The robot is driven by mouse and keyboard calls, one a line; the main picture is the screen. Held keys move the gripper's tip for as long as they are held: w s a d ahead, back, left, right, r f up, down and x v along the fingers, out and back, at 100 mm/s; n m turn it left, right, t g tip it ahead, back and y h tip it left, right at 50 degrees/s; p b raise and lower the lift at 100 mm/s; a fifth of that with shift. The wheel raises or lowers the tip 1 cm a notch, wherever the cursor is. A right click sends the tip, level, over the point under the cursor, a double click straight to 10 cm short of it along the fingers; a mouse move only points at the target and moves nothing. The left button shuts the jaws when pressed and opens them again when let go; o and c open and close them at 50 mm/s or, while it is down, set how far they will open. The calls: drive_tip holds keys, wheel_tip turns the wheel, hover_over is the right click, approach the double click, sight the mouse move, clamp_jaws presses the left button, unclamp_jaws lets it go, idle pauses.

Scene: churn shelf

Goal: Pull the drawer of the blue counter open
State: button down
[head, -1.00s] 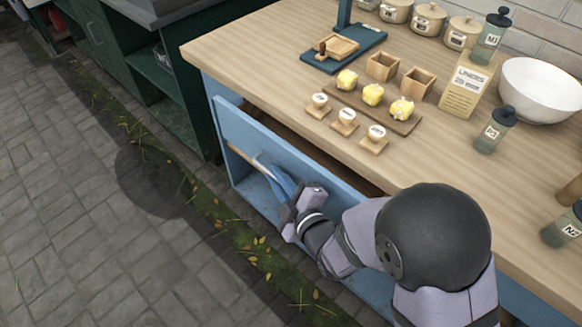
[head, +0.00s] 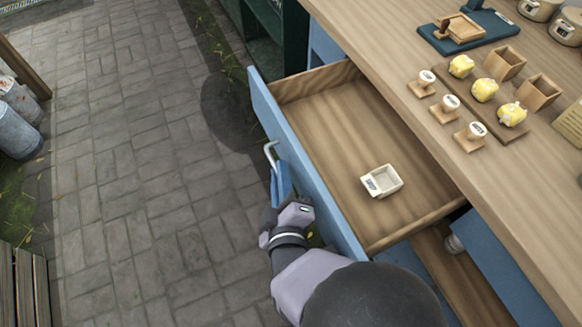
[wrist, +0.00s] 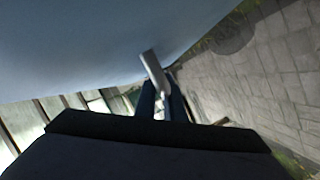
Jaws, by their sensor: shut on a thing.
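The drawer (head: 330,135) of the blue counter stands well pulled out, with its blue front panel (head: 300,160) away from the counter. Its wooden inside shows, and a small white labelled dish (head: 382,181) sits on its floor. My gripper (head: 279,180) is at the outer face of the front panel, shut on the pale bar handle (head: 270,155). In the wrist view the handle (wrist: 153,72) runs between my dark fingers (wrist: 160,104), close under the blue panel (wrist: 100,45). Part of the handle is hidden by my gripper.
The wooden counter top (head: 400,60) carries stamps (head: 450,105), yellow lumps (head: 484,90) and small wooden boxes (head: 504,63). A dark green cabinet (head: 270,30) stands beyond the drawer. Paved ground to the left is open; metal cans (head: 15,118) stand at the far left.

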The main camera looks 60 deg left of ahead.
idle(0.3)
drive_tip(key=c, duration=2.1)
unclamp_jaws()
drive_tip(key=d+r, duration=0.1)
drive_tip(key=r, duration=0.1)
drive_tip(key=r+p, duration=0.1)
drive_tip(key=r, duration=0.2)
drive_tip(key=s+d+r+p, duration=0.1)
drive_tip(key=r, duration=0.1)
drive_tip(key=shift+d+r, duration=0.35)
